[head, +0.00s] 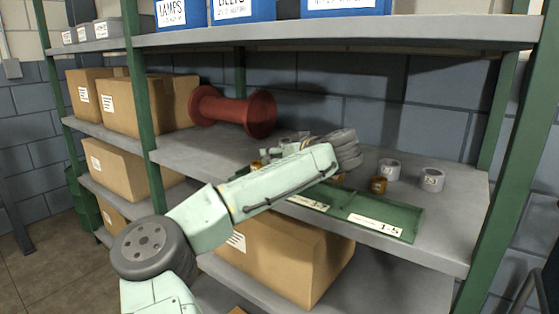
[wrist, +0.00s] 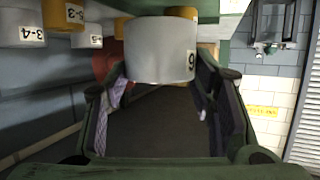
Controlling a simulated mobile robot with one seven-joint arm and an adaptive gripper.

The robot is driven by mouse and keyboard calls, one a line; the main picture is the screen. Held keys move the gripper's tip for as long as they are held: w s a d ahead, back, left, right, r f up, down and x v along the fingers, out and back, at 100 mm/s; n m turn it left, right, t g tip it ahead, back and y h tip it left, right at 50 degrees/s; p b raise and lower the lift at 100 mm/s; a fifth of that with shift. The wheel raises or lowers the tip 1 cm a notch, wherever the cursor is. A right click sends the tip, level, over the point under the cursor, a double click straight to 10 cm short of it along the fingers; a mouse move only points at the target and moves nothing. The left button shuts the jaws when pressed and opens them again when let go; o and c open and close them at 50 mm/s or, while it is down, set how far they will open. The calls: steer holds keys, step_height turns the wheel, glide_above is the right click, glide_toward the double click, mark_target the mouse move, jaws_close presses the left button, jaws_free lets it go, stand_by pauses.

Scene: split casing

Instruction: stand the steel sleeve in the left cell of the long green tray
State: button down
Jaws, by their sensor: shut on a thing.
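A grey steel sleeve (wrist: 160,50) marked with a digit is between the fingers of my gripper (wrist: 162,78) in the wrist view. The gripper is shut on it. In the head view my wrist and forearm hide most of the gripper and the held sleeve. The long green tray (head: 385,211) lies along the shelf's front edge, with white labels on its front. My forearm crosses over it and covers its left part, so I cannot see the left cell clearly. I cannot tell the sleeve's height above the tray.
A brass piece (head: 256,165) shows left of my forearm. A red spool (head: 232,110) lies further left. The upper shelf (head: 340,34) overhangs with blue bins. The shelf's right end is bare.

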steer(key=shift+f+p, duration=0.35)
steer(key=shift+f, duration=0.9)
steer(key=shift+f, duration=0.2)
steer(key=c, duration=0.7)
jaws_free()
steer(key=shift+r, duration=0.25)
steer(key=b+v, duration=0.4)
steer(key=v, duration=0.8)
steer(key=shift+f, duration=0.1)
steer(key=shift+d, duration=0.1)
